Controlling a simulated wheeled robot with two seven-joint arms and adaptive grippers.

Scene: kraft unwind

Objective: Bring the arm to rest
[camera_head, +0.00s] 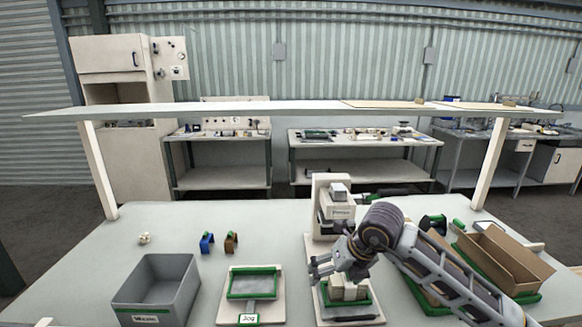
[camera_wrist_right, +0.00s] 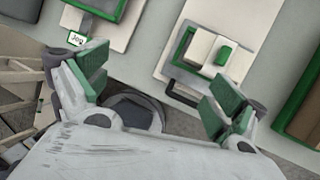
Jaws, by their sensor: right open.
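My right arm (camera_head: 430,262) comes in from the right over the worktable (camera_head: 190,222). Its gripper (camera_head: 318,268) points left, above a green-edged fixture (camera_head: 350,314) that holds a pale block stack (camera_head: 348,291). In the right wrist view the gripper's green-padded fingers (camera_wrist_right: 152,98) are spread wide with nothing between them. The pale stack with a green piece on top (camera_wrist_right: 222,54) lies beyond the fingers there, apart from them. My left gripper is not in view.
A grey bin labelled Waste (camera_head: 155,290) and a green-framed tray labelled Jog (camera_head: 252,284) stand left of the gripper. Blue (camera_head: 207,243) and brown (camera_head: 231,242) clips lie behind. A pale machine (camera_head: 330,195) stands behind the fixture. A cardboard box (camera_head: 505,262) is at right. An overhead shelf (camera_head: 250,108) spans the table.

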